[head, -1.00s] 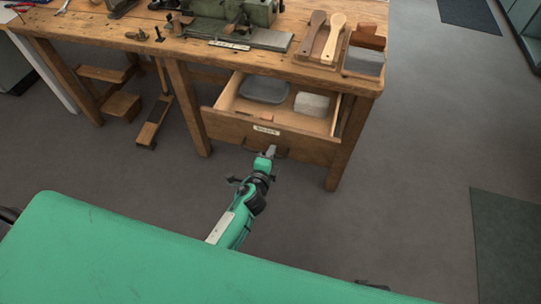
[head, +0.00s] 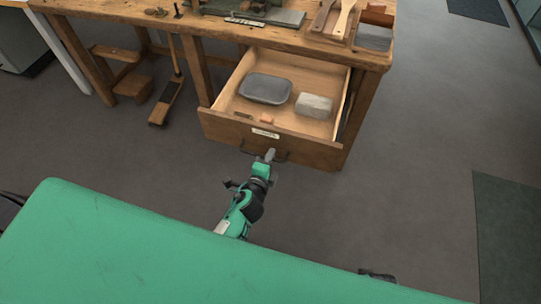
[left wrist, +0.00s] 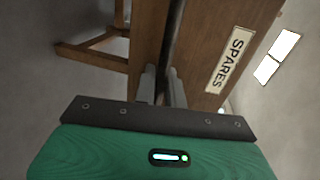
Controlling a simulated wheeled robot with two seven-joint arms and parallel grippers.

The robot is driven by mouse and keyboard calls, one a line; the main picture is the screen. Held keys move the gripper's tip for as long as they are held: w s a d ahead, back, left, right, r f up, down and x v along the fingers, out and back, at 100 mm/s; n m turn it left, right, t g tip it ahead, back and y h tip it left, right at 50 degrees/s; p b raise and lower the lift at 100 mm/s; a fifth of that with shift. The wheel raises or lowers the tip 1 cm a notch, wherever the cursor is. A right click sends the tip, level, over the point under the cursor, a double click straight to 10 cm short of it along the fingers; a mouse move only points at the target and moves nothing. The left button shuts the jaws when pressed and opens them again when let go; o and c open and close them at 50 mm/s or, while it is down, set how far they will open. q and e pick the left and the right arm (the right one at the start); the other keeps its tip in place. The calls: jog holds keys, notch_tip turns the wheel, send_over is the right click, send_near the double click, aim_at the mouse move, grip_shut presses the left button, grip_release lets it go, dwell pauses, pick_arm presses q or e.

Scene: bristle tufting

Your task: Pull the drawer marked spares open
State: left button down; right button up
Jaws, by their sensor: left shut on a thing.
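The wooden spares drawer (head: 225,127) stands well out from under the workbench in the head view. Its white label (head: 265,133) reads SPARES in the left wrist view (left wrist: 230,60). A dark bar handle (head: 282,157) runs along the drawer front below the label; it also shows in the left wrist view (left wrist: 173,30). My left gripper (head: 270,156) is shut on the handle, and its two fingers (left wrist: 160,85) lie on either side of the bar.
The drawer holds a grey tray (head: 266,89), a pale block (head: 314,105) and small bits. The wooden workbench (head: 225,32) carries a machine (head: 262,12) and brushes (head: 333,18). A treadle (head: 165,103) stands left. The grey floor (head: 415,150) is clear to the right.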

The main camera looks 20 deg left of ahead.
jog(key=shift+f, duration=0.1)
pick_arm(q)
jog(key=c, duration=1.6)
grip_release()
pick_arm(e)
jog(key=shift+s, duration=0.1)
jog(key=shift+d, duration=0.1)
pick_arm(q)
jog(key=shift+s, duration=0.1)
jog(key=b+v, duration=0.1)
jog(key=v, duration=1.2)
jog(key=shift+s, duration=0.3)
pick_arm(e)
notch_tip(320, 180, up, 3)
jog(key=shift+r, duration=0.1)
jog(key=shift+w, duration=0.4)
